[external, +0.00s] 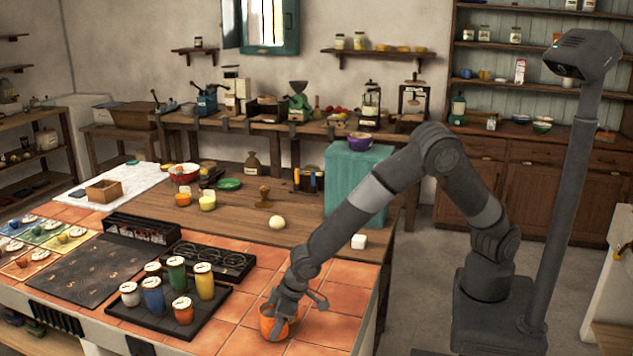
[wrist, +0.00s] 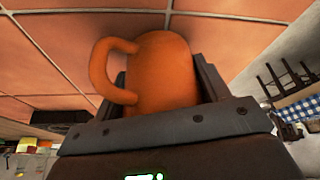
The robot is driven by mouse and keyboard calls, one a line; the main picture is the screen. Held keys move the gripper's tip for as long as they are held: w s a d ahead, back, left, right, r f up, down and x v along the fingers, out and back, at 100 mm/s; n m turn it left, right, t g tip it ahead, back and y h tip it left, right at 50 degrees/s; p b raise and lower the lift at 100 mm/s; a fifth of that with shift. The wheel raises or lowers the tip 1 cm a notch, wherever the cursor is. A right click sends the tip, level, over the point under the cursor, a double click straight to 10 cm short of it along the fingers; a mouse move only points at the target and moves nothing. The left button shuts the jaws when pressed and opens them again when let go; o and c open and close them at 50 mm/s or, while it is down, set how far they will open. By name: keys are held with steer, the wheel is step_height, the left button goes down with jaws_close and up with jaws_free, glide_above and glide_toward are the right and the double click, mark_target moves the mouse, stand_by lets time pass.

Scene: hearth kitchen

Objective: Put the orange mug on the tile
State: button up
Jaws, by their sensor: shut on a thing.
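The orange mug (external: 274,322) is at the front right of the terracotta-tiled counter, at the end of my arm. My gripper (external: 284,308) points down and is shut on the mug. In the wrist view the orange mug (wrist: 160,72) fills the middle, between the two dark fingers of my gripper (wrist: 165,90), with its handle out to the left. Orange tiles (wrist: 55,45) with pale grout lie beyond it. I cannot tell whether the mug touches the tiles or hangs just above them. No separate marked tile is clear to me.
A dark tray (external: 210,315) with several lidded jars stands left of my gripper. A black burner unit (external: 208,260) lies behind it. Bare tiles (external: 340,300) lie to the right, up to the counter edge.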

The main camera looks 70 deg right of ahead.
steer(key=shift+f, duration=0.1)
steer(key=o, duration=1)
steer(key=shift+o, duration=0.2)
steer(key=shift+s+r, duration=0.1)
steer(key=shift+r, duration=0.4)
steer(key=v, duration=1.1)
steer(key=shift+d+r, duration=0.15)
steer(key=shift+r, duration=0.05)
